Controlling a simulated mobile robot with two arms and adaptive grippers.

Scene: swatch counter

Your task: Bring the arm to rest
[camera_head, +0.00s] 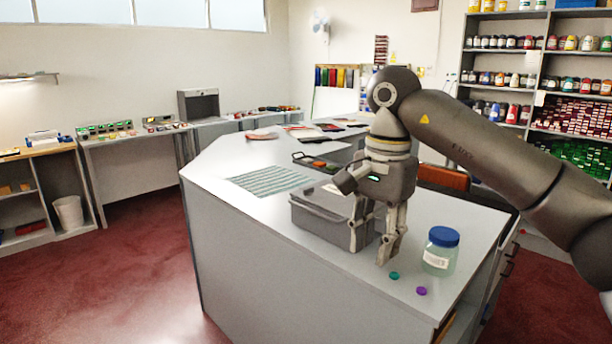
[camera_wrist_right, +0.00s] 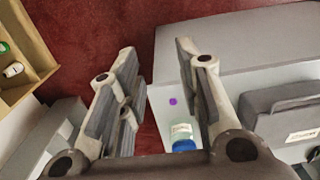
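My right gripper (camera_head: 372,243) points down over the near end of the grey counter (camera_head: 235,225), beside a grey lidded bin (camera_head: 318,222) and left of a clear jar with a blue lid (camera_head: 442,250). Its two fingers are apart with nothing between them. In the right wrist view the gripper (camera_wrist_right: 157,70) also shows its fingers spread wide, with counter and red floor behind. The jar (camera_wrist_right: 182,133) and a purple disc (camera_wrist_right: 173,101) lie beyond the fingers there. My left gripper is in neither view.
A teal disc (camera_head: 394,275) and the purple disc (camera_head: 421,291) lie near the counter's front edge. A striped green cloth (camera_head: 270,180) and a dark tray (camera_head: 318,162) lie farther back. Shelves (camera_head: 500,60) stand at the back right. Open red floor (camera_head: 120,260) is at left.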

